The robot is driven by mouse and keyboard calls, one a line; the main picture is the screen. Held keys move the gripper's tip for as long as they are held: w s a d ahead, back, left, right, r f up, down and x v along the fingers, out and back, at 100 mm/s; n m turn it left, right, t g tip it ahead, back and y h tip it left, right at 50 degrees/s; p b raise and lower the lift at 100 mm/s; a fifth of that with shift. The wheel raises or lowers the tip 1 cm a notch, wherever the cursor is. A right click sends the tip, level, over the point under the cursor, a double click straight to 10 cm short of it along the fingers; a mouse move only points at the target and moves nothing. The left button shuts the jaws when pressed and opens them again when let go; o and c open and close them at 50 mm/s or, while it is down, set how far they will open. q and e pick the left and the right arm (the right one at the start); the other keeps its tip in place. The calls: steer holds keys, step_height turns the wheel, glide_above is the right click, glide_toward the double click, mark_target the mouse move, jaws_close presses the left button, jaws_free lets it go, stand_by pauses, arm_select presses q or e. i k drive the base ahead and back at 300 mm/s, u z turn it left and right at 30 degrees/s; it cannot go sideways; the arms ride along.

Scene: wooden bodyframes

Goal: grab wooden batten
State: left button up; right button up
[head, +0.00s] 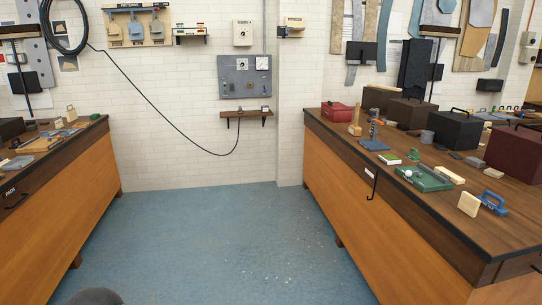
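Several pale wooden pieces lie on the right bench, and I cannot tell for sure which is the batten. A short pale wooden bar (449,175) lies flat behind a green tray. A thicker pale wooden block (469,204) stands near the bench's front edge, beside a blue-handled tool. A small upright wooden piece (355,128) stands near the far end. Small pale wooden pieces (71,114) also stand on the left bench. Neither gripper is in view. A dark rounded shape at the bottom left edge is cut off.
The right bench (400,215) also holds the green tray (424,179), blue-handled tool (492,202), dark boxes (458,130) and a red box (336,112). A black hook hangs from its front edge. The left bench (70,160) is cluttered. Blue floor (220,240) between the benches is clear.

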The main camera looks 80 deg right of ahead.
mark_target(445, 173)
steer(key=u, duration=1.35)
steer(key=i, duration=0.1)
steer(key=z, duration=2.6)
steer(key=i, duration=0.25)
steer(key=z, duration=2.1)
steer(key=k, duration=0.6)
steer(key=z, duration=0.4)
steer(key=i, duration=1.65)
steer(key=u, duration=0.35)
